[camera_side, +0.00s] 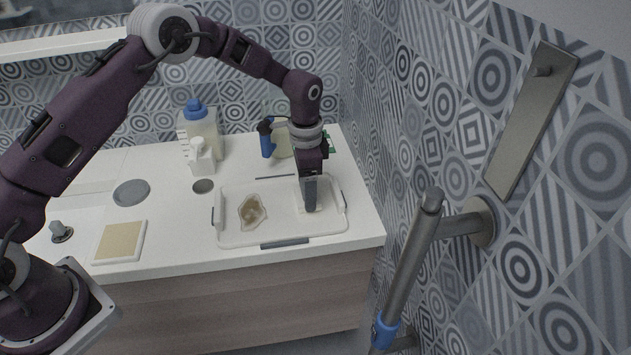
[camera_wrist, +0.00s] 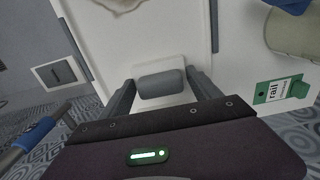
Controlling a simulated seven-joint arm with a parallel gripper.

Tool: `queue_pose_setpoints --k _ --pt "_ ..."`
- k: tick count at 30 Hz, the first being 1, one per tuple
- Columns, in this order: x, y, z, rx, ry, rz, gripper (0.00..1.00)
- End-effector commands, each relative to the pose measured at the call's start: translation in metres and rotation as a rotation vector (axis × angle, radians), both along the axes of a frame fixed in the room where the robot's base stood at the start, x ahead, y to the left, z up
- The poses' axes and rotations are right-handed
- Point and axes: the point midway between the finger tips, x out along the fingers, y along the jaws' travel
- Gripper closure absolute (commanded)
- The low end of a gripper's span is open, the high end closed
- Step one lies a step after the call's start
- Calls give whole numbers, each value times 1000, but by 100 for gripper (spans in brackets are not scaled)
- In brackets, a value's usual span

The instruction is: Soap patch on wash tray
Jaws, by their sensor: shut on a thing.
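The white wash tray (camera_side: 284,232) lies on the counter near its front right. The beige, irregular soap patch (camera_side: 252,210) lies on the left half of the tray floor; part of it shows at the top of the wrist view (camera_wrist: 122,4). My gripper (camera_side: 309,206) points down over the tray's right half, right of the patch and apart from it. In the wrist view, its fingers (camera_wrist: 161,92) are closed on a rounded grey grip (camera_wrist: 161,82) with a pale block (camera_wrist: 158,62) around or under it. The side view mostly hides this held tool, and I cannot tell whether it touches the tray.
A framed tan pad (camera_side: 120,242) and a grey disc (camera_side: 131,192) lie left. A grab rail (camera_side: 410,265) stands out from the right wall.

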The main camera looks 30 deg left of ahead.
Motion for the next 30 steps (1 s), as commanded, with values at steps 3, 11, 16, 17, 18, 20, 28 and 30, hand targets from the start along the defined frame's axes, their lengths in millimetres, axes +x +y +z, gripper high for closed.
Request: queue_pose_setpoints --k 3,11,16,17,18,20,28,30 --pt "-9 8 0 1 4 1 66" --pt "-25 25 0 1 4 0 66" --pt "-36 36 0 1 4 0 66" --pt "-38 38 0 1 3 0 66" --pt "-40 40 0 1 4 1 66" --pt "-44 44 0 1 4 0 66" --pt "-33 32 0 1 1 -3 66" --pt "-29 28 0 0 1 -3 66"
